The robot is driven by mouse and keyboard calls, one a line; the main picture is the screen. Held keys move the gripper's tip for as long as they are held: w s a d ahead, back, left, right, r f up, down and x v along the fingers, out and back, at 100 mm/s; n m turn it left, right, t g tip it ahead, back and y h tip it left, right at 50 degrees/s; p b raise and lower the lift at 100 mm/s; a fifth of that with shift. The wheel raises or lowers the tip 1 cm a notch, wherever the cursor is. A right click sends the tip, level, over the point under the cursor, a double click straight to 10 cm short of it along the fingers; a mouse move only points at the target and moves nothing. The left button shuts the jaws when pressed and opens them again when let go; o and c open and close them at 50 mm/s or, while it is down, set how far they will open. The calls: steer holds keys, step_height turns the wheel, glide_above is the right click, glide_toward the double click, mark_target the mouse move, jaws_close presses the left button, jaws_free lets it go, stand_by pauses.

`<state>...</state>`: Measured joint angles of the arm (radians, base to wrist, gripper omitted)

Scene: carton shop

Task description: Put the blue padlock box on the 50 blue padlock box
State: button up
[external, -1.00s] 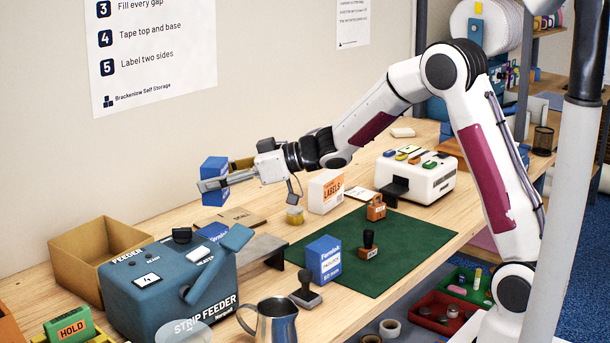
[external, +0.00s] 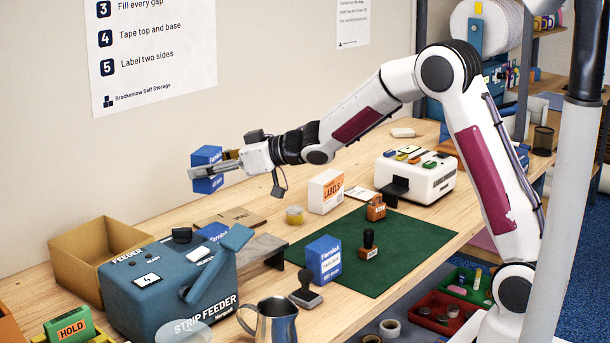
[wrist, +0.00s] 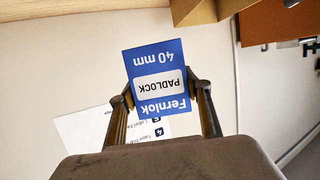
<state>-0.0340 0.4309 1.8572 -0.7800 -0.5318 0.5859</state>
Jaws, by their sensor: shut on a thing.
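A blue padlock box (external: 206,156) is held in the air between the fingers of my gripper (external: 215,168), above the back of the bench. In the wrist view the held box (wrist: 157,62) shows a white PADLOCK label, "Fernlok" and "40 mm", upside down in the picture. My gripper (wrist: 160,95) is shut on its sides. A second blue padlock box (external: 324,260), marked 50 mm, stands upright at the left front edge of the green mat (external: 375,271). My gripper is up and to the left of it. Another blue box (external: 213,232) lies partly hidden behind the strip feeder.
The blue-grey strip feeder (external: 165,290) and an open carton (external: 92,250) stand at left. A LABELS box (external: 325,191) stands behind the mat.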

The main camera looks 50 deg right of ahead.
mark_target(207, 192)
steer(key=shift+f, duration=3.1)
steer(key=shift+f, duration=1.9)
steer(key=shift+f, duration=0.1)
steer(key=o, duration=1.2)
